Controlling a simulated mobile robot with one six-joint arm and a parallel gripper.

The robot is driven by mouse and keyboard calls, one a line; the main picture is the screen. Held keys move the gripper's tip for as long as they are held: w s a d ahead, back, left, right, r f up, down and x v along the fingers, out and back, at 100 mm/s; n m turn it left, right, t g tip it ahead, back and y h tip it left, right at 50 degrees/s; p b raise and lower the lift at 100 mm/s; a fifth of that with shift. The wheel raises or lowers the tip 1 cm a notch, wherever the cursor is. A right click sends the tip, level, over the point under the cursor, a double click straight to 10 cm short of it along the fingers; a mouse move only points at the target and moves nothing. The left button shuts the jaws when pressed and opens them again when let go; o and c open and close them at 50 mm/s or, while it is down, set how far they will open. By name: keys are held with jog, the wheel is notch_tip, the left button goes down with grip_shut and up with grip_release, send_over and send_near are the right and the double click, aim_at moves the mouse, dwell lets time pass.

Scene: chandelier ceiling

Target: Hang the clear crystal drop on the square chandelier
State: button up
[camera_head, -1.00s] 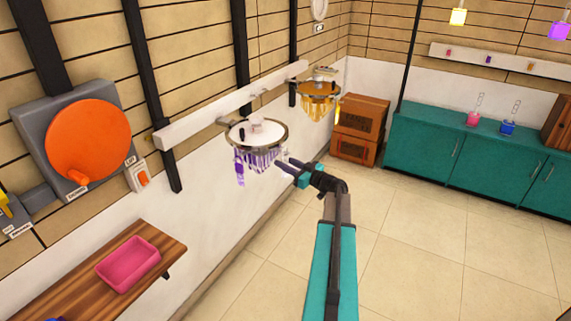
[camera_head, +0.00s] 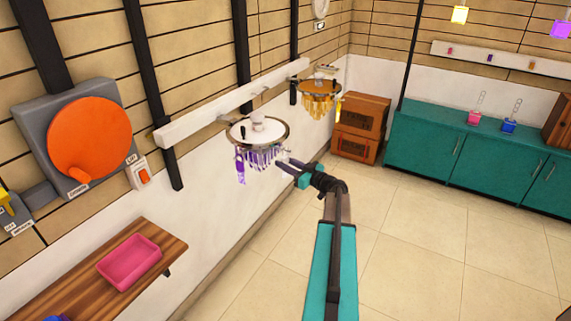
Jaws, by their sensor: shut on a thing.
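My gripper (camera_head: 284,161) is shut, its tips beside the lower right rim of the nearer chandelier (camera_head: 284,143). What it holds is too small to make out. I cannot tell a clear crystal drop apart here. The nearer chandelier has a round metal ring, a white top and a fringe of purple and pale drops; a larger purple piece (camera_head: 240,170) hangs at its left. A farther chandelier (camera_head: 319,88) carries amber drops and a yellow piece at its right. Neither is plainly square from here. I cannot tell whether my gripper touches the nearer ring.
A white rail (camera_head: 200,117) runs along the wall behind the chandeliers. An orange crank wheel (camera_head: 90,140) is on the left wall. A pink tray (camera_head: 130,262) sits on a wooden shelf (camera_head: 170,243). Teal cabinets (camera_head: 480,160) stand at right. The floor (camera_head: 430,240) is clear.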

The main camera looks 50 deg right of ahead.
jog(key=shift+f+p, duration=0.15)
jog(key=shift+p, duration=0.15)
dwell(0.6)
jog(key=o, duration=1.8)
jog(key=shift+s, duration=0.1)
jog(key=s+d+p, duration=0.1)
jog(key=s, duration=0.6)
jog(key=shift+d+p, duration=0.3)
jog(key=shift+p, duration=0.1)
jog(key=shift+s+f, duration=0.1)
jog(key=shift+s, duration=0.05)
dwell(0.5)
